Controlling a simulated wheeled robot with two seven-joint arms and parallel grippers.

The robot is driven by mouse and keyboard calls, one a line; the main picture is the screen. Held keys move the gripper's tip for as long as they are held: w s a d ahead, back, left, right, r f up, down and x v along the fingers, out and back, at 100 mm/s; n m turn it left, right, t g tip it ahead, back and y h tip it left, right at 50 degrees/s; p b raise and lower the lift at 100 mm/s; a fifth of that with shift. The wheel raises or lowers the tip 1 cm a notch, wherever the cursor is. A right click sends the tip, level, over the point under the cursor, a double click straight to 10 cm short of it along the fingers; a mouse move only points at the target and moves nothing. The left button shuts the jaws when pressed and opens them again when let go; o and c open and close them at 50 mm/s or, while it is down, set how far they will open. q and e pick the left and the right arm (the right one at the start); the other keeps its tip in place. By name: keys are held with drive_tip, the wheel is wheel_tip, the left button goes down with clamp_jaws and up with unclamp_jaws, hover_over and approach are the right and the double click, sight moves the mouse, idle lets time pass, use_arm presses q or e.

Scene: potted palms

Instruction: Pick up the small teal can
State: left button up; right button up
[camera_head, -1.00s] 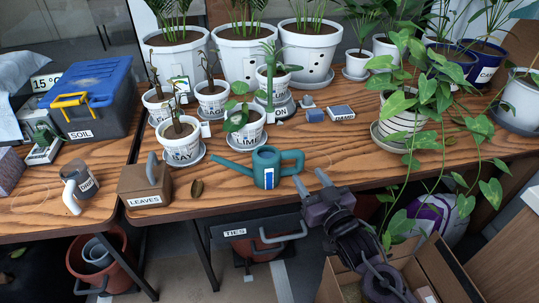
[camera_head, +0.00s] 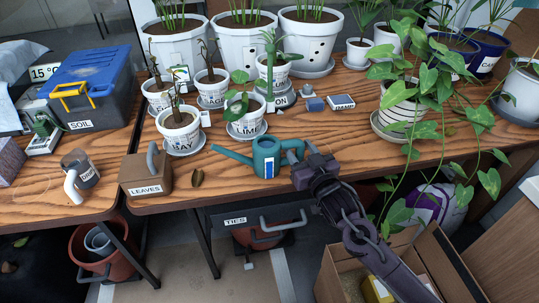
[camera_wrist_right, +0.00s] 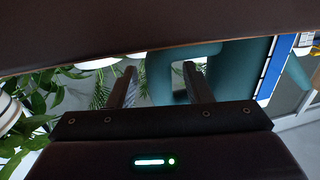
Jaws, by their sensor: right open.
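The small teal can (camera_head: 266,160) is a watering can with a white-and-blue label. It stands upright near the front edge of the wooden table, spout to the left and handle to the right. My right gripper (camera_head: 302,162) is open at the can's handle side. In the right wrist view the two fingers of the right gripper (camera_wrist_right: 160,88) are apart, with part of the teal can's handle (camera_wrist_right: 158,72) showing between them. I cannot tell whether a finger touches the handle. My left gripper is not in view.
A brown LEAVES box (camera_head: 146,174) and a dry leaf (camera_head: 197,178) lie left of the can. Potted plants, including the LIME pot (camera_head: 245,122), stand behind it. A trailing vine (camera_head: 420,125) hangs to the right. An open cardboard box (camera_head: 335,278) stands below.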

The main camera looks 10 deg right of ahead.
clamp_jaws()
drive_tip(key=shift+r, duration=0.15)
